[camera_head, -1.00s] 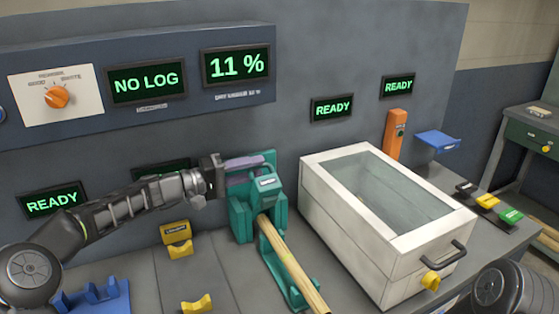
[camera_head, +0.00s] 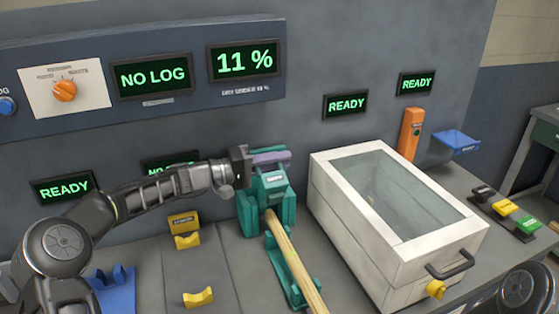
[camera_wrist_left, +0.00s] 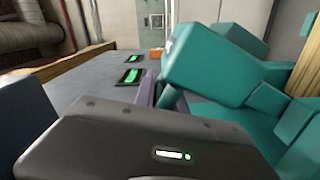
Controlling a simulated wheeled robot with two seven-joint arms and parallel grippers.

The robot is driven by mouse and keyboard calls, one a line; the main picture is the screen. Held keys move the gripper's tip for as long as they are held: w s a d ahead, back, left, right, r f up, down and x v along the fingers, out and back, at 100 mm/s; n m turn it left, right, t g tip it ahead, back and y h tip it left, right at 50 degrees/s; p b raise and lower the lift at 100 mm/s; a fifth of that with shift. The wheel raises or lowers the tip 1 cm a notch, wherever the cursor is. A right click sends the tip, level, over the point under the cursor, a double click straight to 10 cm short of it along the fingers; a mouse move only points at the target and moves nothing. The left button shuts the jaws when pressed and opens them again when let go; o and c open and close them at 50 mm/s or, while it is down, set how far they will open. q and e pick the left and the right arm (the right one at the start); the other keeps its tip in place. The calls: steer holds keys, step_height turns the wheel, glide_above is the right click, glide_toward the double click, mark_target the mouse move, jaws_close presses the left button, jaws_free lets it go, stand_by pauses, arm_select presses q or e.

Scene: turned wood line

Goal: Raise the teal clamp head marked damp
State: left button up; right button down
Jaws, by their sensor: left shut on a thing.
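The teal clamp (camera_head: 248,212) stands on the bench left of the white box. Its head (camera_head: 271,187) carries a small pale label, too small to read. A purple handle (camera_head: 270,158) sticks out at its top. My left gripper (camera_head: 248,162) is shut on this handle from the left. In the left wrist view the teal head (camera_wrist_left: 205,62) looms large and tilted, and a strip of the purple handle (camera_wrist_left: 173,100) shows behind the dark gripper body. A pale wooden blank (camera_head: 292,262) runs from under the head along the teal cradle. My right gripper is out of view.
A white glass-topped box (camera_head: 330,205) stands close on the right. Yellow rests (camera_head: 187,240) and a blue holder (camera_head: 116,292) lie left. The wall panel reads NO LOG (camera_head: 152,77) and 11 % (camera_head: 243,61). An orange post (camera_head: 410,135) stands behind the box.

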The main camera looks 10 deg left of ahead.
arm_select(q)
steer(key=shift+r, duration=0.1)
jaws_close()
stand_by(0.8)
steer(key=w+a+n, duration=0.1)
steer(key=w+n, duration=0.1)
steer(key=shift+w+a+n, duration=0.1)
steer(key=shift+a+n, duration=0.1)
steer(key=shift+n, duration=0.1)
steer(key=o, duration=0.6)
jaws_free()
